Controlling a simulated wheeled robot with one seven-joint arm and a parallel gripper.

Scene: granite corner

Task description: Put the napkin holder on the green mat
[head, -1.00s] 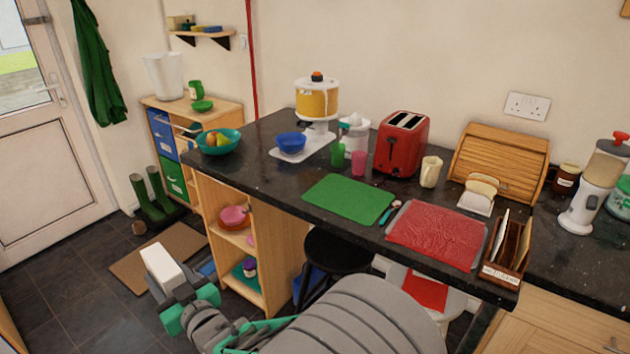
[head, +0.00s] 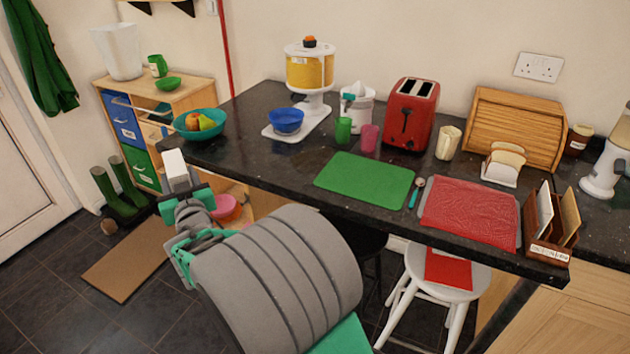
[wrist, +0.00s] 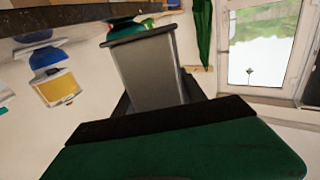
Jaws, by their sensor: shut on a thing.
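My gripper (head: 184,188) is shut on a white, block-like thing that I take to be the napkin holder (head: 175,164). It sticks up from the jaws, just off the counter's left front edge. In the wrist view the napkin holder (wrist: 148,70) shows as a grey slab with a dark rim, standing out beyond the jaws; its lower part is hidden. The green mat (head: 365,181) lies flat and bare on the dark counter, well to the right of my gripper.
On the counter (head: 265,170), a teal fruit bowl (head: 200,124) is close behind my gripper. Green (head: 343,130) and pink (head: 369,138) cups and a red toaster (head: 409,115) stand behind the mat. A teal-handled spoon (head: 416,192) and red mat (head: 468,212) lie to its right.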

